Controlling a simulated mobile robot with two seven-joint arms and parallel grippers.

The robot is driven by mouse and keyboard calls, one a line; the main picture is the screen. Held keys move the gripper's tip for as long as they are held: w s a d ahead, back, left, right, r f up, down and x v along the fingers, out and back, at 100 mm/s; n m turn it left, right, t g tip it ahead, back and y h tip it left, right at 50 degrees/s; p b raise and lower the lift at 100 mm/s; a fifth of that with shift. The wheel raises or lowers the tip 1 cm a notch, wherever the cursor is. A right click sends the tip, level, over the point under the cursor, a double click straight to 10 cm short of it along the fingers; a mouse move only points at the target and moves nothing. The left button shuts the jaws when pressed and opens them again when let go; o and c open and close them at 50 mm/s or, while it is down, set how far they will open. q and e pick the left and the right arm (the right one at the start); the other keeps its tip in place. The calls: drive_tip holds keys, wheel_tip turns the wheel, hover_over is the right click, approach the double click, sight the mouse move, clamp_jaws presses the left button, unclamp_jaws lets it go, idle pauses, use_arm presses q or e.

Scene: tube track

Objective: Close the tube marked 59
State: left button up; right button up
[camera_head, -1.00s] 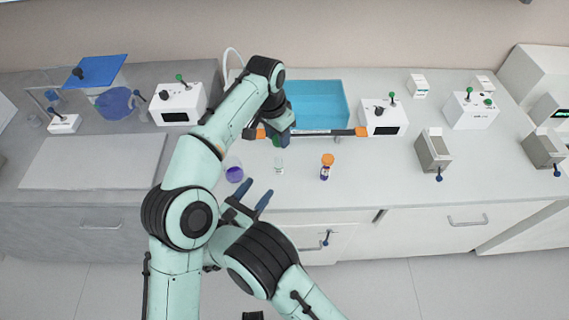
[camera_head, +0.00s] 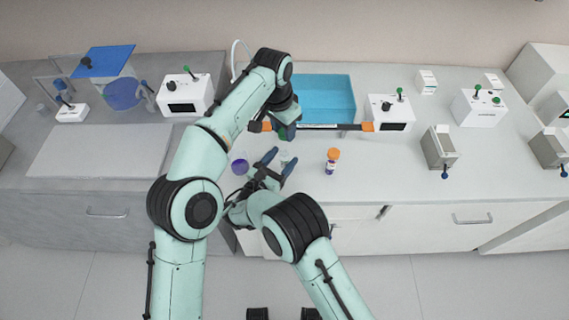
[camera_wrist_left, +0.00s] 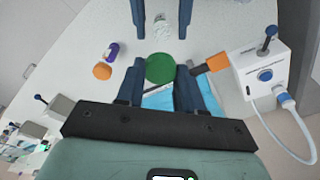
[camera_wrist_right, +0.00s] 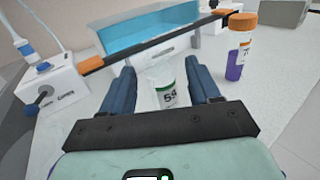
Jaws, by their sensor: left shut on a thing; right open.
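The open tube (camera_wrist_right: 168,92), clear and white with a label that seems to read 59, stands upright on the counter. It also shows in the left wrist view (camera_wrist_left: 162,27), with no cap on it. My right gripper (camera_head: 281,160) is open, with its fingers on either side of this tube, not closed on it. My left gripper (camera_head: 288,132) is shut on a round green cap (camera_wrist_left: 160,68), held above the counter behind the tube. In the head view the cap is mostly hidden by the left gripper.
An orange-capped tube with purple contents (camera_head: 332,161) stands to the right. A blue tray (camera_head: 325,92) lies behind a dark bar with orange ends (camera_head: 335,127).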

drive_tip(key=shift+x, duration=0.85)
clamp_jaws()
use_arm(q)
hover_over(284, 152)
drive_tip(key=shift+a+f, duration=0.1)
drive_tip(key=shift+f, duration=2.35)
drive_tip(key=shift+f, duration=0.15)
drive_tip(key=shift+f, duration=0.8)
drive_tip(key=shift+f, duration=0.7)
drive_tip(key=o, duration=1)
drive_tip(key=shift+f, duration=0.1)
